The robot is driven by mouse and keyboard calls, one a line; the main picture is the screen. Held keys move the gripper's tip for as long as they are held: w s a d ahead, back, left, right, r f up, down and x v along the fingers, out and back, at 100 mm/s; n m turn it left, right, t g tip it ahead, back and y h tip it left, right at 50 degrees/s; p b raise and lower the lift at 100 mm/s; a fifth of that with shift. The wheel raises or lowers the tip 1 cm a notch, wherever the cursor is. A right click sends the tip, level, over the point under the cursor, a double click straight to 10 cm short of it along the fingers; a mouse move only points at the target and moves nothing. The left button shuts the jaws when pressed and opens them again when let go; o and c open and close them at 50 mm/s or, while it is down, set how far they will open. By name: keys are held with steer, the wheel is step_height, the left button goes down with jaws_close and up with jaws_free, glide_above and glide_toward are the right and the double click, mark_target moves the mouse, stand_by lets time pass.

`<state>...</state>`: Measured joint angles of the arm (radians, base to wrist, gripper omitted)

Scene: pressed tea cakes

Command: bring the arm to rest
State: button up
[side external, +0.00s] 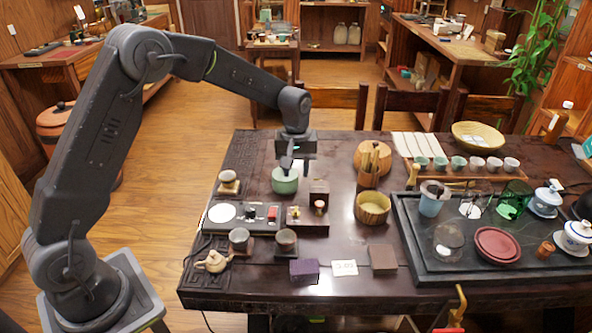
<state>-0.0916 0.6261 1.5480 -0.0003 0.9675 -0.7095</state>
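My arm reaches over the left part of the dark wooden tea table (330,225) from its base at the lower left. My gripper (288,166) points down above a pale green lidded pot (285,183). The dark fingers overlap the top of the pot in this view, so I cannot tell whether they touch it. The gap between the fingers is too small and dark to read.
Around the gripper stand a small cup (229,178), a dark tray with a white dish (222,212) and a wooden tea-tool holder (368,172). A large black tray (440,268) with teaware fills the right. Chairs (410,103) stand behind. Floor left of the table is open.

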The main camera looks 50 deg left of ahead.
steer(key=shift+r, duration=0.15)
steer(key=s+d+r+m+t, duration=0.3)
steer(key=s+r+m, duration=0.2)
steer(key=s+r, duration=0.95)
steer(key=s+d+r+m+t, duration=0.1)
steer(key=s+m, duration=0.3)
steer(key=s, duration=1)
steer(key=shift+s+d+t, duration=0.15)
steer(key=shift+d+t, duration=0.1)
steer(key=shift+t, duration=0.55)
steer(key=shift+r, duration=0.1)
